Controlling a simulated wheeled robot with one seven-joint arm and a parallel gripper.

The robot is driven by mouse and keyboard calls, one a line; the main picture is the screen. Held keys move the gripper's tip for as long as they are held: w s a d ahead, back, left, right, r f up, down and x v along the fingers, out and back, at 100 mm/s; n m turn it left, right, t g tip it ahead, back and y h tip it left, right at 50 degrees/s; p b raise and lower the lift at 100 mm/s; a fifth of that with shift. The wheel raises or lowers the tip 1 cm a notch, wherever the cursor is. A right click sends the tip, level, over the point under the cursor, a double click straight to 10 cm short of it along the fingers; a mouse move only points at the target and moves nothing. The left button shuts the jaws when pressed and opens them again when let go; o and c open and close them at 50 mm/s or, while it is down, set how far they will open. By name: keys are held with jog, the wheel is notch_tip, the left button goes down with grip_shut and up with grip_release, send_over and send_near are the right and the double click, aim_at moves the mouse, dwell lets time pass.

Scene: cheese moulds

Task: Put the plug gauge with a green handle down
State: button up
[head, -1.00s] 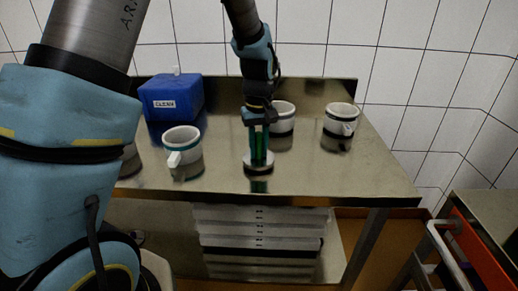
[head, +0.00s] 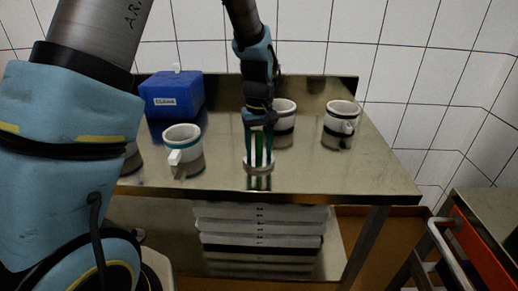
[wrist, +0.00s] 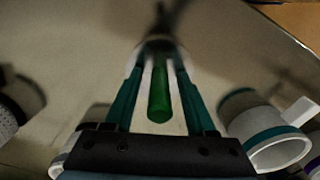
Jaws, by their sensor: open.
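The plug gauge (head: 258,143) has a green handle and a pale round base. It stands upright on the steel table (head: 330,172), near the front edge. My gripper (head: 258,157) is open, pointing down around the gauge, with one finger on each side and the base low between the fingertips. In the wrist view the green handle (wrist: 159,95) lies between the two teal fingers, with a gap visible on both sides. The far end of the gauge is blurred there.
A mug with a teal band (head: 182,141) stands to the left. A dark-banded mug (head: 284,112) is close behind my gripper, and another dark-banded mug (head: 341,117) is further right. A blue box (head: 171,95) stands at the back left. The front right tabletop is clear.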

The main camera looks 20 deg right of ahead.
notch_tip(320, 180, up, 12)
jog(key=shift+r+b, duration=0.15)
jog(key=shift+b, duration=0.55)
jog(key=s+a+f, duration=0.1)
jog(key=a+f, duration=0.1)
jog(key=a, duration=0.8)
jog(key=s+a+f+t, duration=0.1)
jog(key=a+f, duration=0.1)
jog(key=a, duration=0.8)
jog(key=s+a+f, duration=0.2)
jog(key=a+f, duration=0.1)
jog(key=a, duration=0.7)
jog(key=shift+t, duration=0.3)
jog(key=shift+w+a, duration=0.1)
